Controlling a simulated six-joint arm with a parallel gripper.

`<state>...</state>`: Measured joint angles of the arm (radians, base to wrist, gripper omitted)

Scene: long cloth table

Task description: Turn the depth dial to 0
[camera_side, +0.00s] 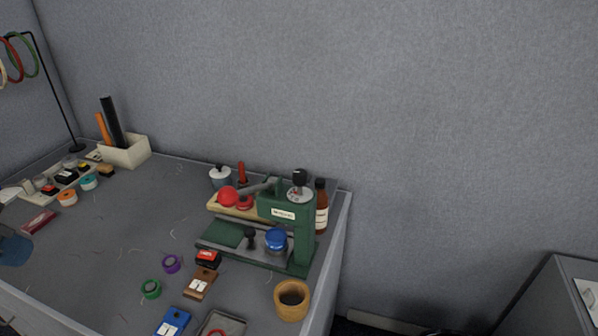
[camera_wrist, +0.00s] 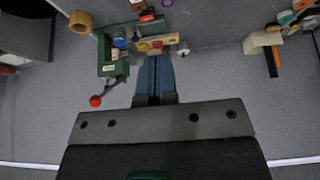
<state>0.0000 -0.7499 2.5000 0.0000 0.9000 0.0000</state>
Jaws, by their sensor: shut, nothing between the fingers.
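A green press-like machine (camera_side: 285,220) stands near the right end of the table in the side view. A black knob over a round pale disc (camera_side: 299,193) sits on its top; I take this as the depth dial, and its markings are too small to read. A lever with a red ball (camera_side: 227,195) reaches left from the machine. In the wrist view the machine (camera_wrist: 107,50) appears inverted, with the red ball (camera_wrist: 95,101) below it; I cannot make out the dial there. My gripper (camera_wrist: 155,58) is shut and empty, its blue-grey fingers together, beside the machine in that picture.
A white holder (camera_side: 125,152) with black and orange rolls is at back left. The middle table is mostly clear.

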